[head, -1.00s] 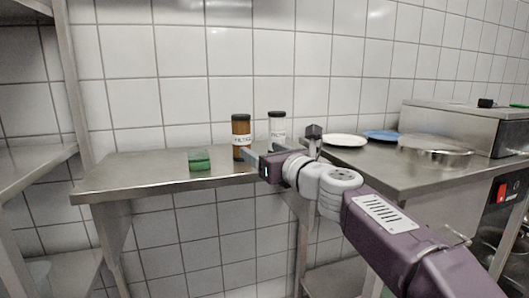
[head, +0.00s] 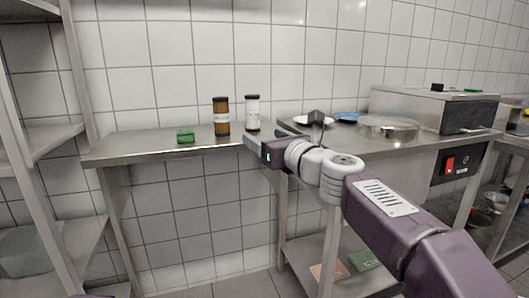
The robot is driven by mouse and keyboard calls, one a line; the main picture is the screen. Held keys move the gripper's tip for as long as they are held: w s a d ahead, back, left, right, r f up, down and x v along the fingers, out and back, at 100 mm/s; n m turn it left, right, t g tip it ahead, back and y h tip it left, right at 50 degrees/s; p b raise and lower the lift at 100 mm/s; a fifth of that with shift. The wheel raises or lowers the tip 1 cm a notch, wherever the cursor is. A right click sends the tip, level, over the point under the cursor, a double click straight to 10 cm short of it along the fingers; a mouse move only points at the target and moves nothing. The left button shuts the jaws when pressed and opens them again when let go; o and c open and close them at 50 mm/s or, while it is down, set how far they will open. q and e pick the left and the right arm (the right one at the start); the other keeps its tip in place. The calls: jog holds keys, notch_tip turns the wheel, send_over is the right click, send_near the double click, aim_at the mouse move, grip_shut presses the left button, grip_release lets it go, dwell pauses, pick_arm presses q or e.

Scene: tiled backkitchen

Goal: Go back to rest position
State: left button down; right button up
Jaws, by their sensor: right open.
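My right arm reaches in from the lower right of the head view. My right gripper (head: 252,142) is open and empty, beside the front edge of the steel table (head: 155,145). The brown bottle with a dark cap (head: 221,118) and the clear, white-labelled bottle with a black cap (head: 253,113) stand upright on the table, beyond the gripper. A small green box (head: 185,137) lies to their left. My left gripper is not in view.
A steel shelf rack (head: 40,150) stands at the left. At the right, a counter (head: 400,147) holds a white plate (head: 312,121), a blue plate (head: 346,118), a round metal pan (head: 388,129) and a steel appliance (head: 425,107).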

jog(key=s+d+f+n+g+h+p, duration=0.2)
jog(key=s+d+f+n+g, duration=0.1)
jog(key=f, duration=0.6)
jog(key=s+d+f+n+g+h+p, duration=0.1)
jog(key=s+d+f+n+g, duration=0.2)
jog(key=f, duration=0.6)
jog(key=s+d+f+n+g+h+p, duration=0.2)
jog(key=d+f+n, duration=0.2)
jog(key=f, duration=0.5)
jog(key=s+d+f+n+g+h, duration=0.2)
jog(key=s+d+f+n+g, duration=0.1)
jog(key=s+f+n, duration=0.55)
jog(key=s+d+f+n+g+h, duration=0.1)
jog(key=s+d+f+n+g, duration=0.4)
jog(key=s+n, duration=0.5)
pick_arm(q)
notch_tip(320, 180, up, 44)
jog(key=p, duration=3.8)
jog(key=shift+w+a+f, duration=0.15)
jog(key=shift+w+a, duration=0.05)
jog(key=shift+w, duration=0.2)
pick_arm(e)
notch_tip(320, 180, up, 37)
jog(key=a+n+t, duration=0.1)
jog(key=shift+s+n, duration=0.35)
jog(key=shift+s, duration=0.1)
